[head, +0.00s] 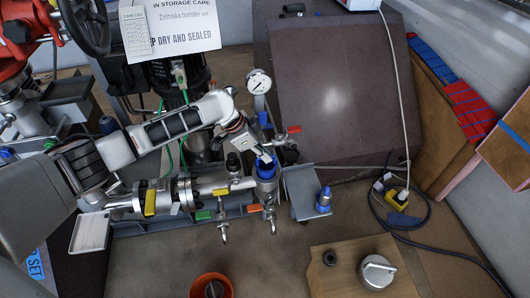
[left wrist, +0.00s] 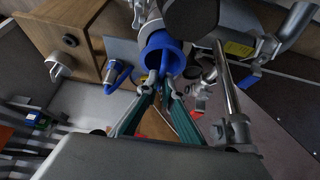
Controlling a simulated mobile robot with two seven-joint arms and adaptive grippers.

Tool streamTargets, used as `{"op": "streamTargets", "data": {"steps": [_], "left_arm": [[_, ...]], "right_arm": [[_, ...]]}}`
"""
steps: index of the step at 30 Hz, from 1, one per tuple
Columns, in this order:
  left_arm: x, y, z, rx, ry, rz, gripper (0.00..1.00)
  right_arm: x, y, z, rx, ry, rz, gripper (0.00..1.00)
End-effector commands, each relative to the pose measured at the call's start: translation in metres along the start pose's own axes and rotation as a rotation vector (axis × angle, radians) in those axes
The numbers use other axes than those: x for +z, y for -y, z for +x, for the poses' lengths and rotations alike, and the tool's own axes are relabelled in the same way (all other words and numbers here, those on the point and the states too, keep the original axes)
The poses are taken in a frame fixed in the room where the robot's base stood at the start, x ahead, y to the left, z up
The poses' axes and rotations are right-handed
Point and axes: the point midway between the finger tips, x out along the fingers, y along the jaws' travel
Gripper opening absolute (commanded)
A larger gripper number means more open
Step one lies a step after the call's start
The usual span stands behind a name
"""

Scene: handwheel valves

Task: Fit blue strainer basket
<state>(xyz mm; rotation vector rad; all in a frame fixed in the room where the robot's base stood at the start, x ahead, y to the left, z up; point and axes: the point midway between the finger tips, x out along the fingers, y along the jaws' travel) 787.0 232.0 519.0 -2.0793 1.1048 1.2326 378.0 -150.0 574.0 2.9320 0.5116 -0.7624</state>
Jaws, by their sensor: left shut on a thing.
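My left gripper (head: 262,157) reaches in from the left, over the upright blue-topped fitting (head: 267,184) on the pipe run. In the left wrist view its teal fingers (left wrist: 163,88) close on a blue piece just below a wide blue ring (left wrist: 160,42). I take the held piece to be the blue strainer basket (left wrist: 166,66); fingers and ring hide much of it. I cannot tell whether it sits inside the fitting or above it. My right gripper is not in view.
A small blue-and-silver part (head: 323,199) stands by a grey bracket (head: 299,187). An orange bucket (head: 211,285) stands in front. Coloured valve levers, a gauge (head: 259,82) and a cable (head: 425,215) are nearby.

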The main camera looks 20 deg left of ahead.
Motion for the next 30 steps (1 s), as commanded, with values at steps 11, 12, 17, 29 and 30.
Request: {"op": "streamTargets", "data": {"steps": [11, 12, 17, 29, 30], "left_arm": [[0.007, -0.001, 0.014, 0.001, 0.001, -0.002, 0.00], [0.008, -0.001, 0.015, 0.001, 0.001, -0.002, 0.00], [0.011, -0.001, 0.021, 0.002, 0.001, -0.002, 0.00], [0.019, -0.001, 0.034, 0.002, 0.002, -0.002, 0.00], [0.019, -0.001, 0.035, 0.002, 0.002, -0.002, 0.00]], "right_arm": [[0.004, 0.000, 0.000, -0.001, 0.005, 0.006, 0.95], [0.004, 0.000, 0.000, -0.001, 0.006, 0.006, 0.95], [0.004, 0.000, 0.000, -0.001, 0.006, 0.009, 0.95], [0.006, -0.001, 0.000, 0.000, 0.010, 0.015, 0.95], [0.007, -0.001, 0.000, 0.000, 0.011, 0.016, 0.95]]}}
